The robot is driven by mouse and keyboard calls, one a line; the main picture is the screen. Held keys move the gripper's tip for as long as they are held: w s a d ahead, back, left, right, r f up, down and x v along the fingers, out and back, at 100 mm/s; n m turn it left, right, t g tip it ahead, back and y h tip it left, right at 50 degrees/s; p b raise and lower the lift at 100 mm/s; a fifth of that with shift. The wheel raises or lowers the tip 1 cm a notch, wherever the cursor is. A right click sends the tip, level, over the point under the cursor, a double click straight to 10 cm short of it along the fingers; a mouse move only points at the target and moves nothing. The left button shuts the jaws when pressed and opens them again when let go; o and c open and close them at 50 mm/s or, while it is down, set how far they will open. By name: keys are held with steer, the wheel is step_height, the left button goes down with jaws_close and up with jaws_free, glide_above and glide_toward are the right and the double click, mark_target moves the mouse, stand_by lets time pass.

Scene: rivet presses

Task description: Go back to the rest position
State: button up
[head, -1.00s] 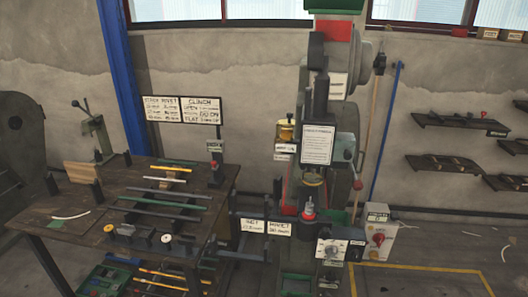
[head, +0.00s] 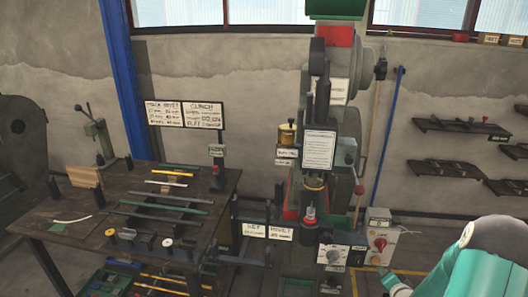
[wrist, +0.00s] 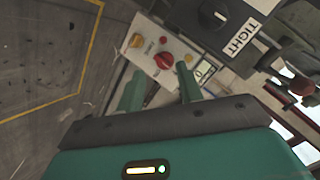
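My gripper (wrist: 160,72) shows in the wrist view as two teal fingers standing apart, with nothing held between them. It is open and tilted in that picture. Behind the fingers is a pale control box (wrist: 148,48) with a red button and a yellow button. In the head view part of my teal and white arm fills the lower right corner, in front of the floor and close to the control box (head: 381,245). The rivet press (head: 341,90) stands upright in the middle. Whether the fingers touch the box cannot be told.
A dark workbench (head: 50,212) with rods and small parts stands at the left. A dial panel (head: 342,256) sits on the press front; its dial also shows in the wrist view (wrist: 216,14). Wall shelves (head: 462,127) hang at the right. Floor at the wrist view's left looks clear.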

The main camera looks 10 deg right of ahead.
steer(key=s+a+r+n+g, duration=0.1)
steer(key=a+r+n+g, duration=0.15)
steer(key=a+r, duration=0.75)
steer(key=s+a+r+n+g, duration=0.2)
steer(key=a+r+n, duration=0.25)
steer(key=r, duration=0.95)
steer(key=s+a+r+n+g+y, duration=0.1)
steer(key=s+a+r, duration=0.3)
steer(key=s+a, duration=0.5)
steer(key=s+a+r+n+g+y, duration=0.1)
steer(key=s+a+r+n, duration=0.2)
steer(key=s+a, duration=0.6)
step_height(320, 180, up, 2)
steer(key=s, duration=0.2)
steer(key=shift+s+a+n, duration=0.15)
steer(key=shift+s+n, duration=0.25)
steer(key=shift+r, duration=0.1)
